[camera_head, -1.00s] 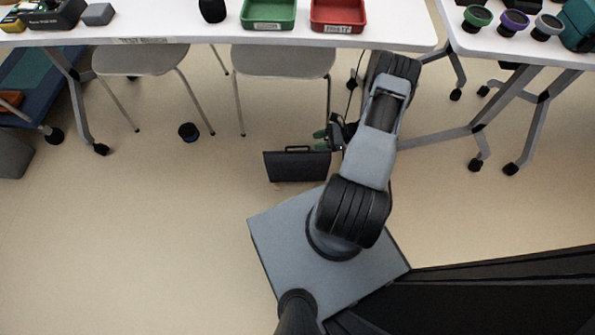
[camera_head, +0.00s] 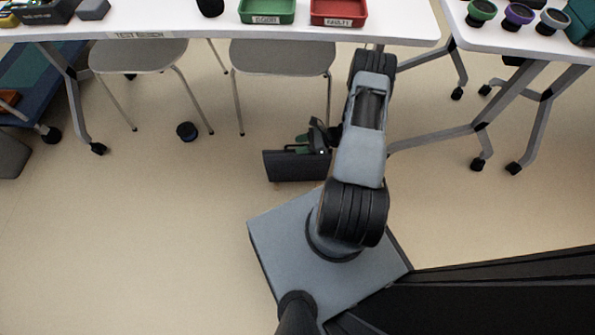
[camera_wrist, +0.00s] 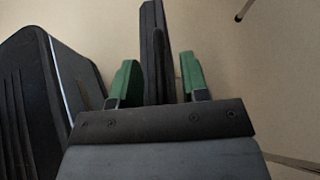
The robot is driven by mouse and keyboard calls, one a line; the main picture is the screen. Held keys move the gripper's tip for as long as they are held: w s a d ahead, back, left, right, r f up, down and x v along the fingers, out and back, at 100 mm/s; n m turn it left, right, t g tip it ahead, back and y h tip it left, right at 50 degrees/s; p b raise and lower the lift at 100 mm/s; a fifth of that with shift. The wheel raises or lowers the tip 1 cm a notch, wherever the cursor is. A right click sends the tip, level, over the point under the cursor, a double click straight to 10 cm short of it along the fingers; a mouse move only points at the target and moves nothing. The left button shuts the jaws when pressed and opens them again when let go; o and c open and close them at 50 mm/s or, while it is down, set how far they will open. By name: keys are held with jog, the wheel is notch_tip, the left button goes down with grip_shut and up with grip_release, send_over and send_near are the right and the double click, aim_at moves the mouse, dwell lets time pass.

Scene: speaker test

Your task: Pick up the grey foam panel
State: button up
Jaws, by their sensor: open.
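A dark grey panel (camera_head: 296,168) stands upright on the floor in front of my base, with a handle-like bar along its top edge. It is the only thing here that looks like the grey foam panel. My gripper (camera_head: 308,143), with green fingers, is over the panel's top right part. In the wrist view my gripper (camera_wrist: 158,78) is open, one green finger on each side of the panel (camera_wrist: 152,30), which is seen nearly edge-on. I cannot tell whether either finger touches it. The gripper body hides the panel's near part.
A white table (camera_head: 400,25) with a green tray (camera_head: 267,12) and a red tray (camera_head: 338,12) stands behind. Two grey chairs (camera_head: 282,57) are beneath it. A second white table (camera_head: 490,40) is at the right. Bare floor lies left of the panel.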

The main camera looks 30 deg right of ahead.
jog(key=shift+c, duration=0.4)
grip_shut()
dwell(0.9)
